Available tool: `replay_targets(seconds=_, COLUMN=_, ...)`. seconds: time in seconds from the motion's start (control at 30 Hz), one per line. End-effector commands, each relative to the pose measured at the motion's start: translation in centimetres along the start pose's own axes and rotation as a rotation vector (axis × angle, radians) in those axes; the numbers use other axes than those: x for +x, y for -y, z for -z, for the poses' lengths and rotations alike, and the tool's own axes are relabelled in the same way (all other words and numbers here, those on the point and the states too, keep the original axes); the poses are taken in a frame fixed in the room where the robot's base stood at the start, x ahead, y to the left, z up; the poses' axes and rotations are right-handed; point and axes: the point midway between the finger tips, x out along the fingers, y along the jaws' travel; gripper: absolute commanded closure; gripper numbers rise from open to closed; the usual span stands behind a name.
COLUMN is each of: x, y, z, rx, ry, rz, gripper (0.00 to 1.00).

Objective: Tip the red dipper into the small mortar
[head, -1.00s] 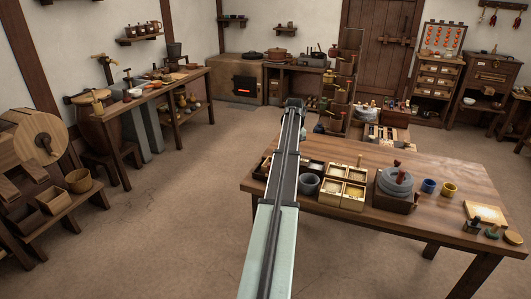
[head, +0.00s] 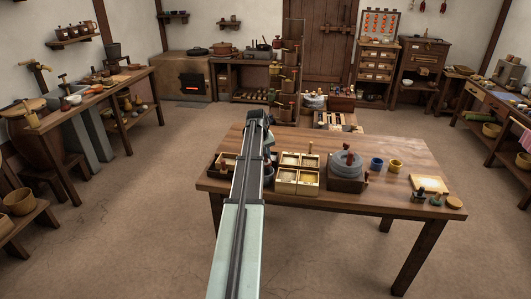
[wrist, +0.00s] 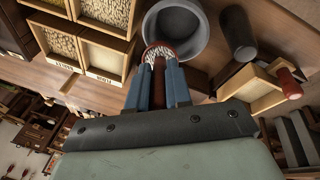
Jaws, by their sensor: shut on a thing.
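In the wrist view my gripper (wrist: 160,85) is shut on the red dipper (wrist: 147,52). The small mortar (wrist: 205,42), a round grey bowl, lies just beyond the fingertips. The dipper overlaps the mortar's near rim in the picture; I cannot tell how high above it is. The mortar's visible inside looks bare. In the head view the mortar (head: 268,172) shows only partly beside my arm, and the dipper cannot be made out.
Compartmented boxes of grain (head: 297,173) stand right of the mortar. Farther right are a grey quern (head: 347,163), a blue cup (head: 377,164) and a yellow cup (head: 395,166). A dark cylinder (wrist: 236,35) and a red-handled wooden piece (wrist: 270,88) are near the mortar in the wrist view.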

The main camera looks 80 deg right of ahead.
Motion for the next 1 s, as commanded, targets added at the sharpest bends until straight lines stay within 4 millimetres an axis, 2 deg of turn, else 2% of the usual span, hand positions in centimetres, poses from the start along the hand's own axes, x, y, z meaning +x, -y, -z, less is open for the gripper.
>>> replay_targets(seconds=0.63, x=1.4, y=2.4, z=-2.1, rx=-0.003, ry=-0.275, rz=-0.343, gripper=1.00)
replay_targets(seconds=1.0, x=1.8, y=3.0, z=-2.5, rx=0.000, ry=-0.400, rz=-0.497, gripper=1.00)
